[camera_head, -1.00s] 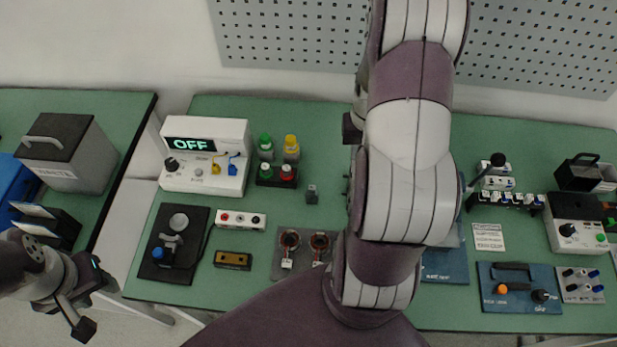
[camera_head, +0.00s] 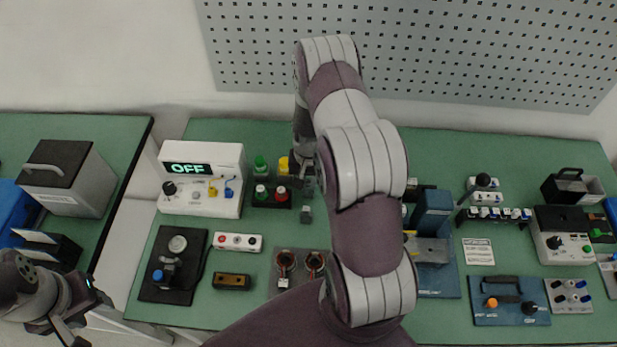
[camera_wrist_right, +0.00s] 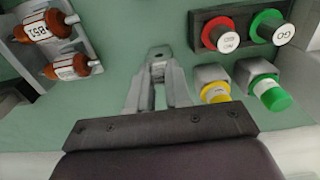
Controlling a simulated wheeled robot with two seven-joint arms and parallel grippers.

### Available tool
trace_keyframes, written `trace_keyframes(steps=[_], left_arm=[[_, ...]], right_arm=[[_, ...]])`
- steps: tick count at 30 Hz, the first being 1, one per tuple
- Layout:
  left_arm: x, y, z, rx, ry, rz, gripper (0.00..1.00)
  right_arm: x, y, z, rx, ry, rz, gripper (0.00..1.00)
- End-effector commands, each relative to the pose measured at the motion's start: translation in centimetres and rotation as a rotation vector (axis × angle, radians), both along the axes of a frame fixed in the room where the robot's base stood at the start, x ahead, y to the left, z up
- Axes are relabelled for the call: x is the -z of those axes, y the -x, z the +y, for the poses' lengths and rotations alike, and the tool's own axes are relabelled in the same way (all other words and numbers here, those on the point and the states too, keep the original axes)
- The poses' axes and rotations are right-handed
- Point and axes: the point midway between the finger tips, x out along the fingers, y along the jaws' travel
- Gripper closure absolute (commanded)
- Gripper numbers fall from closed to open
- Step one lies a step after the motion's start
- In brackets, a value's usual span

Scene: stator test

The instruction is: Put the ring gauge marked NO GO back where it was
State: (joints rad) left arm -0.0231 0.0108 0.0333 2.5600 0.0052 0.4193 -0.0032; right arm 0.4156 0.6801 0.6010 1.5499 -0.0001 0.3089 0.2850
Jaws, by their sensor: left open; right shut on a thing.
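A red-collared round piece (camera_wrist_right: 228,36) stands in a dark holder in the right wrist view; its white face seems to read NO GO. A green-collared piece (camera_wrist_right: 272,28) marked GO stands beside it. The red piece (camera_head: 281,193) and green piece (camera_head: 261,191) also show in the head view. My right gripper (camera_wrist_right: 158,72) is shut on a small grey piece, left of the red one in the wrist view. Its fingers hide much of that piece, and I see no marking on it. My left gripper (camera_head: 90,318) is open and empty at the lower left, away from the bench.
Yellow-topped (camera_wrist_right: 215,90) and green-topped (camera_wrist_right: 266,90) pieces stand behind the dark holder (camera_wrist_right: 203,22). Copper-wound parts (camera_wrist_right: 62,68) lie to the other side. My right arm covers the middle of the bench.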

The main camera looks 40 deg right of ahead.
Motion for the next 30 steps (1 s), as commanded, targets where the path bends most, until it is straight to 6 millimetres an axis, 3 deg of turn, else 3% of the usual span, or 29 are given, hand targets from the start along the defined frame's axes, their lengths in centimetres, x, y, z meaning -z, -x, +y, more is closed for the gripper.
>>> trace_keyframes(steps=[7,8,9,10,17,20,22,30], left_arm=[[0.5,0.0,0.0,0.000,0.000,0.000,0.56],[0.3,0.0,0.0,0.000,0.000,0.000,0.56],[0.3,0.0,0.0,0.000,0.000,0.000,0.56],[0.3,0.0,0.0,0.000,0.000,0.000,0.56],[0.3,0.0,0.0,0.000,0.000,0.000,0.56],[-0.3,0.0,0.0,0.000,0.000,0.000,0.56],[0.4,0.0,0.0,0.000,0.000,0.000,0.56],[2.0,0.0,0.0,0.000,0.000,0.000,0.56]], right_arm=[[0.5,0.0,0.0,0.000,-0.001,0.001,1.00],[0.4,0.0,0.0,-0.001,-0.001,0.001,0.72],[0.3,0.0,0.0,-0.001,-0.001,0.001,0.59],[0.3,0.0,0.0,-0.001,-0.001,0.001,0.56],[0.3,0.0,0.0,-0.001,-0.001,0.001,0.56],[-0.4,0.0,0.0,-0.001,0.000,0.000,0.56],[-0.9,0.0,0.0,-0.001,0.001,-0.001,0.56],[-7.6,-0.1,-0.1,-0.001,0.002,-0.004,0.56]])
